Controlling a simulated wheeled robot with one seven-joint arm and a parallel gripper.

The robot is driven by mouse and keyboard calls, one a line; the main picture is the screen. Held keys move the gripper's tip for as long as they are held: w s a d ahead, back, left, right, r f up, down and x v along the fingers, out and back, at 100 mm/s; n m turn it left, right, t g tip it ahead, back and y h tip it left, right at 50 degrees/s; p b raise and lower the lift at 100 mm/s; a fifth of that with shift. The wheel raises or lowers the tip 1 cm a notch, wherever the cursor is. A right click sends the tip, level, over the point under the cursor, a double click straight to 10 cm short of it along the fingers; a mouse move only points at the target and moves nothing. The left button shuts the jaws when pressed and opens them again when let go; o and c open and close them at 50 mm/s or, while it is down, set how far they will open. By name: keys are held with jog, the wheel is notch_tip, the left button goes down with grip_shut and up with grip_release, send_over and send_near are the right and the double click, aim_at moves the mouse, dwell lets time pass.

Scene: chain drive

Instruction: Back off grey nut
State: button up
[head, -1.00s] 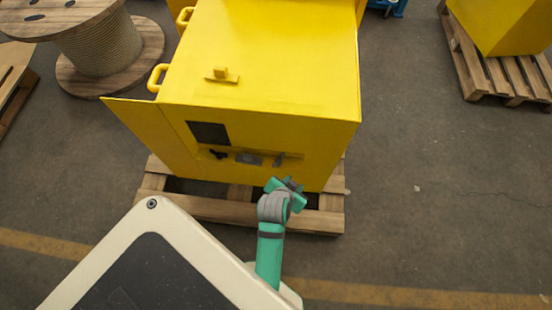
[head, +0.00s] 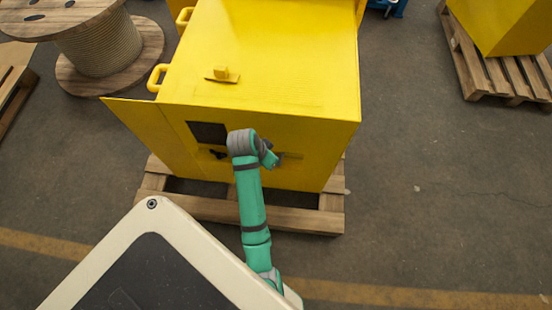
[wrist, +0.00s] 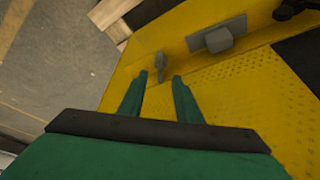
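A small, slim grey part (wrist: 160,62), which looks like the grey nut, stands out from the yellow machine's front in the wrist view. I cannot make out its shape well. In the head view my arm covers most of this area. My gripper (wrist: 160,76) is open, with two green fingers pointing at the grey part. The part shows just beyond the gap between the fingertips, and I cannot tell whether they touch it. In the head view the gripper (head: 271,160) is at the machine's front, below the top edge.
A grey block on a plate (wrist: 217,38) and a black fitting (wrist: 285,10) sit beside the grey part. The yellow machine (head: 270,60) stands on a wooden pallet (head: 190,208). A dark opening (head: 207,132) is left of my arm.

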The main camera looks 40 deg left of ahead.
jog(key=shift+x, duration=3.2)
grip_shut()
